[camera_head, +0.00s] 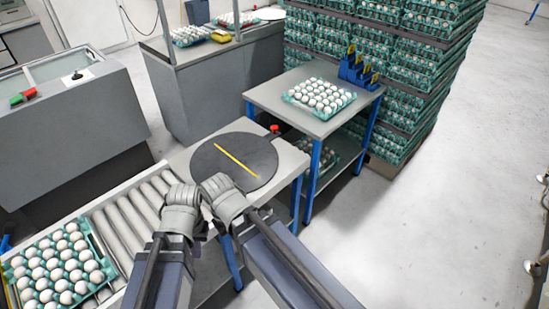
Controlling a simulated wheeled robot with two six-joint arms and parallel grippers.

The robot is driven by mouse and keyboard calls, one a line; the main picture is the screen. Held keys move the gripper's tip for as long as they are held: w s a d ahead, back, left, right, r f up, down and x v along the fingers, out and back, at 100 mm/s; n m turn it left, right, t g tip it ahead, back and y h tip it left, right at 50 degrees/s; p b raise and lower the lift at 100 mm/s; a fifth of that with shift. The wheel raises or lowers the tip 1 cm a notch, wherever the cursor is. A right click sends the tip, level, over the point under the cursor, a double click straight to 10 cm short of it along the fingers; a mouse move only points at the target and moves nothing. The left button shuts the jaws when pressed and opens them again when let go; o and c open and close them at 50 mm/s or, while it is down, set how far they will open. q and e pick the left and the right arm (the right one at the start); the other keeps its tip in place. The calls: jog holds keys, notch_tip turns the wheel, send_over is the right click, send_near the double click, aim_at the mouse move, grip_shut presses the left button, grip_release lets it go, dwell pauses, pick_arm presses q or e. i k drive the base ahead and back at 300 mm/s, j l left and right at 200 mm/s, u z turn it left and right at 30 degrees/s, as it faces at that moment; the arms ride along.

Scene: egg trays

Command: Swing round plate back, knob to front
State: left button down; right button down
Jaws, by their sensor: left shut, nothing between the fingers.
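The round plate (232,175) is dark grey and lies flat on the grey table at the end of the roller conveyor. A yellow stripe (235,159) runs across it from upper left to lower right. A small red knob (275,129) shows at the plate's far right edge; I cannot tell whether it is fixed to the plate. My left gripper (180,191) is shut and empty, over the rollers by the plate's near left side. My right gripper (218,184) is at the plate's near edge and hides part of it; its fingers and any contact are unclear.
A green tray of white eggs (99,277) lies on the conveyor (137,208) at lower left. A blue-legged side table (264,97) holds another egg tray beyond the plate. Tall stacks of egg trays stand behind it. The floor at right is mostly clear.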

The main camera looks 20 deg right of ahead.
aim_at(252, 159)
jog(key=z, duration=0.3)
jog(key=i+l, duration=0.85)
jog(key=l, duration=0.15)
